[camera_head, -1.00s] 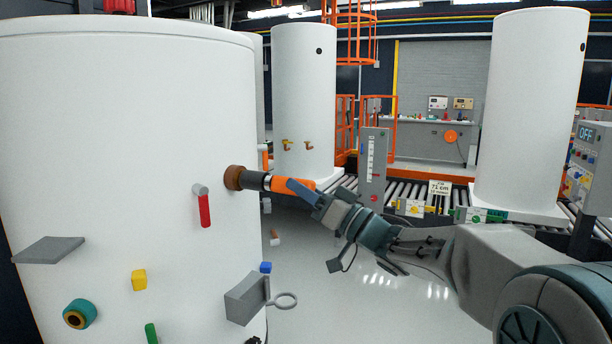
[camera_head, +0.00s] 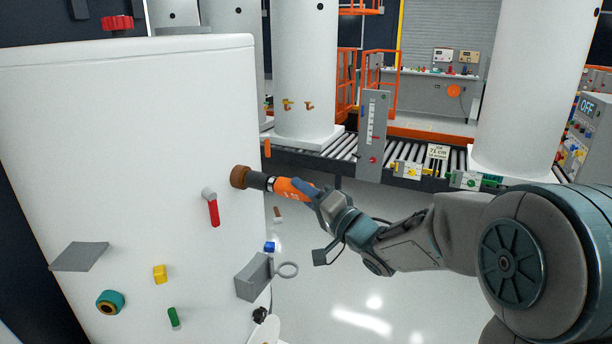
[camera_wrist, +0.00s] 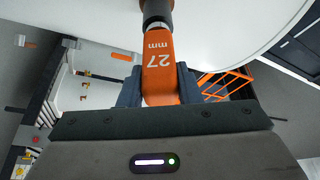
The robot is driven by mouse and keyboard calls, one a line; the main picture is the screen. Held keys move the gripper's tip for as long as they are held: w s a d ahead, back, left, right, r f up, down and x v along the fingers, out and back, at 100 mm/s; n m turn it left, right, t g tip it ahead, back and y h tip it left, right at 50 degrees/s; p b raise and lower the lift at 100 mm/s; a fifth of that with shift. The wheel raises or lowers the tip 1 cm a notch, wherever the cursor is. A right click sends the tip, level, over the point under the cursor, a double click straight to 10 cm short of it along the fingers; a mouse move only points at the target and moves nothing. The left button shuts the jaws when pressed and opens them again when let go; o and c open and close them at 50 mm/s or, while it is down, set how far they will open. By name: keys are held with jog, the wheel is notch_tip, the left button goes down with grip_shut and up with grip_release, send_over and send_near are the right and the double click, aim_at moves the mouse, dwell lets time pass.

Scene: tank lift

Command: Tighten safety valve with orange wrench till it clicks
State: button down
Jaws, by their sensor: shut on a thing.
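The orange wrench (camera_head: 292,188) has a black shaft and points at the side of the near white tank (camera_head: 130,140). Its far end meets the brown round safety valve fitting (camera_head: 240,177) on the tank wall. My gripper (camera_head: 312,193) is shut on the wrench's orange handle. In the wrist view the wrench (camera_wrist: 159,72) shows the marking "27 mm" and sits between the two fingers of my gripper (camera_wrist: 160,88). The exact fit of the wrench on the valve cannot be made out.
A red-handled valve (camera_head: 212,208), a grey shelf (camera_head: 79,257) and a grey holder with a ring (camera_head: 254,278) stick out from the tank near the wrench. A roller conveyor (camera_head: 345,155) with other tanks stands behind. Open floor lies below my arm.

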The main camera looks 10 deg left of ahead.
jog(key=m+h+p, duration=0.1)
jog(key=m+p, duration=0.2)
jog(key=p, duration=0.3)
jog(key=r+m+g+h+p, duration=0.1)
jog(key=m+p, duration=0.2)
jog(key=p, duration=0.3)
jog(key=shift+a+m+p, duration=0.1)
jog(key=shift+m+p, duration=0.2)
jog(key=shift+p, duration=0.1)
jog(key=shift+f+m+b, duration=0.3)
jog(key=shift+m+b, duration=0.1)
jog(key=shift+b, duration=0.05)
jog(key=shift+s+m+g+h, duration=0.1)
jog(key=shift+m+g+h, duration=0.55)
jog(key=shift+m, duration=0.65)
